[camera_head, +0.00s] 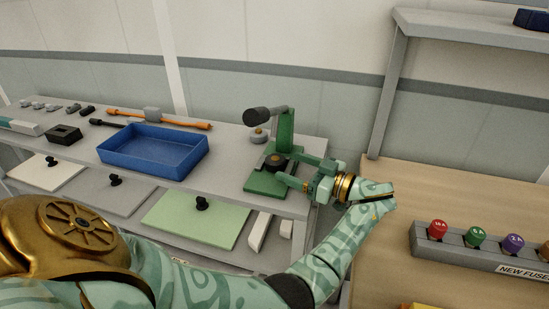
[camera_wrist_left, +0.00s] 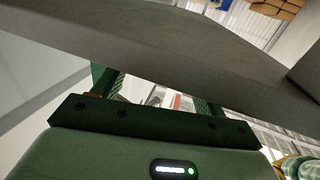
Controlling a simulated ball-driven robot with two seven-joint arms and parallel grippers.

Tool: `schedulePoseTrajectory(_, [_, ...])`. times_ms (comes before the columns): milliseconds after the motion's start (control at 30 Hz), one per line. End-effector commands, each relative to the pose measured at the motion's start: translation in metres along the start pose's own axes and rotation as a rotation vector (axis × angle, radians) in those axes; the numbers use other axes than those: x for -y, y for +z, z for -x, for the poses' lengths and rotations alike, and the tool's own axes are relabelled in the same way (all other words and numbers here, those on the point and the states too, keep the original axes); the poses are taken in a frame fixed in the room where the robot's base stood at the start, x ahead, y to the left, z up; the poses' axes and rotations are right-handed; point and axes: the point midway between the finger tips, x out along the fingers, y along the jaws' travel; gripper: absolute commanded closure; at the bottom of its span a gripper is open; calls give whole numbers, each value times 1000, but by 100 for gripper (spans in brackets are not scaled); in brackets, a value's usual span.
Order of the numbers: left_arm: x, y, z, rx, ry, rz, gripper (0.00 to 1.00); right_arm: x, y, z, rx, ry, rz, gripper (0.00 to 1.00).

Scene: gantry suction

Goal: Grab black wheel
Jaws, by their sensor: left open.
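A dark round part that looks like the black wheel (camera_head: 277,163) sits low on the green press-like stand (camera_head: 268,185), at the right end of the grey table. My left gripper (camera_head: 289,168) points left toward it, its two fingers apart on the wheel's right side. I cannot tell whether the fingers touch it. In the left wrist view the open fingers (camera_wrist_left: 155,92) are partly hidden behind a large grey slab, and the wheel cannot be made out. My right gripper is not in view.
A blue tray (camera_head: 153,150) stands on the grey table (camera_head: 225,150), left of the stand. An orange bar (camera_head: 185,122) lies behind it. A wooden bench (camera_head: 440,190) with a fuse rack (camera_head: 480,248) is at right. Panels with black knobs are below the table.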

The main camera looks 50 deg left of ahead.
Motion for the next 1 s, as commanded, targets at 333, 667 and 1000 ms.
schedulePoseTrajectory(333, [0, -1, -45, -1, 0, 0, 28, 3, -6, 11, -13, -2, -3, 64])
schedulePoseTrajectory(667, [0, 0, -45, 0, 0, -1, 64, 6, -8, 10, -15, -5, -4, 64])
schedulePoseTrajectory(1000, [0, -1, -45, -1, 0, -1, 78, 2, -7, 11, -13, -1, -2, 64])
